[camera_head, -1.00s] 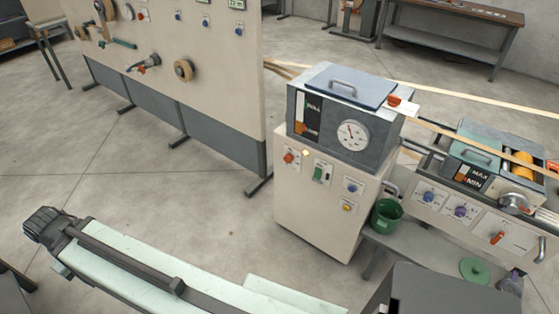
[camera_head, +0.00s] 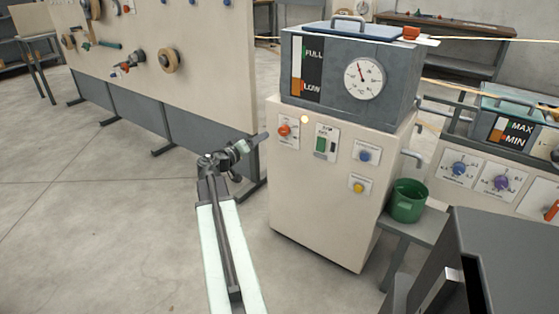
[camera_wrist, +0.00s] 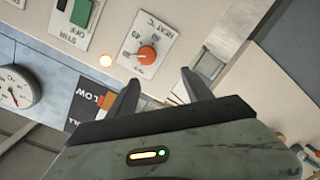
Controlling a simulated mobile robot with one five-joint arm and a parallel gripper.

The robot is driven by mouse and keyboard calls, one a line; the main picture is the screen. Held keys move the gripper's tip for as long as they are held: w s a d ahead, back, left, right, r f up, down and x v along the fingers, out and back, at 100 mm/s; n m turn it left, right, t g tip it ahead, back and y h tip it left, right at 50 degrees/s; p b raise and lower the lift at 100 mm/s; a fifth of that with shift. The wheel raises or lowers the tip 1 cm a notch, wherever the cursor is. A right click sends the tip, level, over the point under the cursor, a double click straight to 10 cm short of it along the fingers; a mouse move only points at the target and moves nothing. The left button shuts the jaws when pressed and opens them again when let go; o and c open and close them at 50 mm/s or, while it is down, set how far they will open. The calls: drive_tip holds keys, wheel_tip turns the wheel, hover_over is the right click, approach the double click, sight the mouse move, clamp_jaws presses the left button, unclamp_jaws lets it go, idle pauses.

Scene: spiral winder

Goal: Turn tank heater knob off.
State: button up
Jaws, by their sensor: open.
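The tank heater knob is a round orange-red knob (camera_head: 284,130) on a white plate at the upper left of the cream cabinet front. In the wrist view the knob (camera_wrist: 147,54) shows tilted, beside a HEAT °C label and scale numbers; its exact setting is too small to read. A small lamp (camera_head: 305,119) beside it glows; it also shows in the wrist view (camera_wrist: 105,61). My gripper (camera_wrist: 160,76) is open and empty, its fingertips apart from the knob. In the head view my gripper (camera_head: 258,139) is left of the knob.
A green switch (camera_head: 320,145), a blue knob (camera_head: 365,156) and a yellow button (camera_head: 358,187) share the panel. Above is the grey tank (camera_head: 330,88) with its gauge (camera_head: 363,79). A green bucket (camera_head: 407,201) stands right. Floor left of the cabinet is clear.

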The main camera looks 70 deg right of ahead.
sight(281, 132)
drive_tip(key=shift+h, duration=0.5)
drive_tip(key=s+d, duration=0.1)
drive_tip(key=d, duration=0.2)
drive_tip(key=s+d, duration=0.2)
drive_tip(key=d, duration=0.2)
drive_tip(key=s+d, duration=0.2)
drive_tip(key=d, duration=0.1)
drive_tip(key=shift+s+d+f+b, duration=0.2)
drive_tip(key=shift+f+b, duration=0.1)
drive_tip(key=shift+b, duration=0.1)
clamp_jaws()
drive_tip(key=shift+s+a, duration=0.1)
drive_tip(key=shift+a, duration=0.05)
